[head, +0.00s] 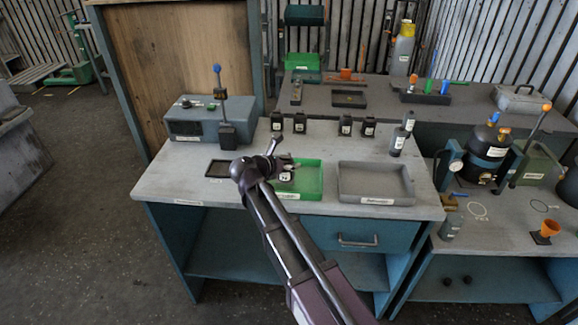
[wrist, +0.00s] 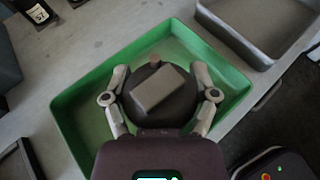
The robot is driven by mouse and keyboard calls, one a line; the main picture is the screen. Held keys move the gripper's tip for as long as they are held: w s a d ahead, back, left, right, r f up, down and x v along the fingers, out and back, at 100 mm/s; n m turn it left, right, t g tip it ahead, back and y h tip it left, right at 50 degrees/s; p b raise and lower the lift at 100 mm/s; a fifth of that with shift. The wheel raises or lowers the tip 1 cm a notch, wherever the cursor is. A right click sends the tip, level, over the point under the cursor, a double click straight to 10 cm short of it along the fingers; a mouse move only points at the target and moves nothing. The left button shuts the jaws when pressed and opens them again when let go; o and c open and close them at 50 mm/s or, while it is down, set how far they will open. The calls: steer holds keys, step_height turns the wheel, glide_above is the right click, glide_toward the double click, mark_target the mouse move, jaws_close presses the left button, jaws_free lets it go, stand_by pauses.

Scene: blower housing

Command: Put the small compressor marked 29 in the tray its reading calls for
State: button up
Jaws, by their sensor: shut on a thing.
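My gripper (wrist: 159,92) is shut on a small dark compressor (wrist: 160,90) with a grey block-like top. It holds the compressor over the green tray (wrist: 75,110), inside its outline in the wrist view. In the head view my gripper (head: 276,168) is at the left part of the green tray (head: 312,180), and a white label shows on the held compressor (head: 285,177). I cannot read that label for certain, nor tell whether the compressor touches the tray floor. A grey tray (head: 376,197) stands to the right, empty.
Several small dark compressors (head: 346,125) stand in a row at the back of the bench. A blue-grey test device (head: 197,122) with a lever and a dark square pad (head: 221,169) are at left. A grey bottle (head: 401,136) stands behind the grey tray.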

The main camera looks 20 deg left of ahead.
steer(key=shift+w, duration=0.25)
steer(key=shift+w+a, duration=0.15)
steer(key=shift+w, duration=0.25)
steer(key=shift+w+a+f, duration=0.1)
steer(key=shift+w+a, duration=0.05)
steer(key=shift+w, duration=0.35)
steer(key=shift+w+a, duration=0.15)
steer(key=shift+w, duration=0.35)
steer(key=shift+f+b, duration=0.6)
steer(key=shift+b, duration=0.1)
steer(key=shift+s+d+f+b, duration=0.1)
steer(key=shift+s+f+b, duration=0.05)
steer(key=shift+f+b, duration=1.05)
steer(key=shift+f, duration=0.1)
steer(key=o, duration=1.2)
